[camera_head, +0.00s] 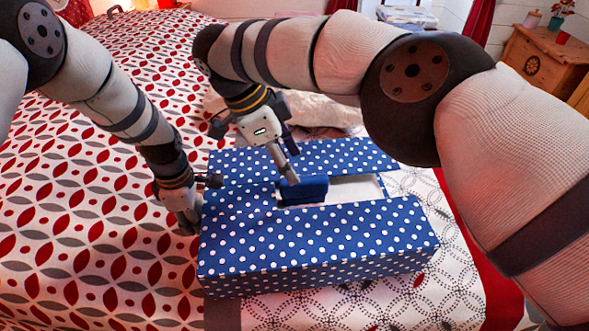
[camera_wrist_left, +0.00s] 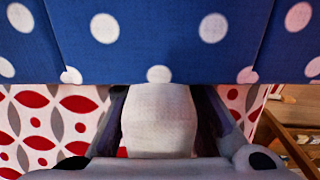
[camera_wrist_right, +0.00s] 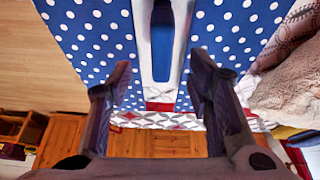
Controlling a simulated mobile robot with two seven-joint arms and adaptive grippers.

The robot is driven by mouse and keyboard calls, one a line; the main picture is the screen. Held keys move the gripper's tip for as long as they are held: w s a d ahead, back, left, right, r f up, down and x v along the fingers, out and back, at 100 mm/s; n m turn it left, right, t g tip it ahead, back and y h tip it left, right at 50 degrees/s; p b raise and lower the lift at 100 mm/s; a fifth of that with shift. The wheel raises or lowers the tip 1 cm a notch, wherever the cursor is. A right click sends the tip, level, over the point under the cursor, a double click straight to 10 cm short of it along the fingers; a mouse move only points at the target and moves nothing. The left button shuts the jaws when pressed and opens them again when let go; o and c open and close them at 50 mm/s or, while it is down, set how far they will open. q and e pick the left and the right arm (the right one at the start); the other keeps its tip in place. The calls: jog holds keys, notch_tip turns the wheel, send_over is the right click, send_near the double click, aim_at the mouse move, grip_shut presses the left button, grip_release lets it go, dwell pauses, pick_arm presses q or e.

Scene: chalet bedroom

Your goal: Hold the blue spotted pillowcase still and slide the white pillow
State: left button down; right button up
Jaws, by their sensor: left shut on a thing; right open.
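The blue spotted pillowcase (camera_head: 320,240) lies on the bed like a flat box with a long opening on top. White, probably the white pillow (camera_head: 356,190), shows inside the opening, beside a plain dark blue piece (camera_head: 303,190). My left gripper (camera_head: 188,222) is shut on the pillowcase's left end; the spotted cloth (camera_wrist_left: 160,45) fills the top of the left wrist view. A pale shape there, between the fingers, is unclear. My right gripper (camera_head: 288,172) is open above the opening. In the right wrist view, its fingers (camera_wrist_right: 161,75) stand apart with white (camera_wrist_right: 182,20) between them.
The bed has a red, grey and white patterned cover (camera_head: 80,210). A fluffy pale blanket (camera_head: 325,108) lies behind the pillowcase, and shows at the right of the right wrist view. A wooden cabinet (camera_head: 540,62) stands at the back right. My right arm crosses above the pillowcase.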

pick_arm(q)
jog(key=c, duration=1.3)
grip_release()
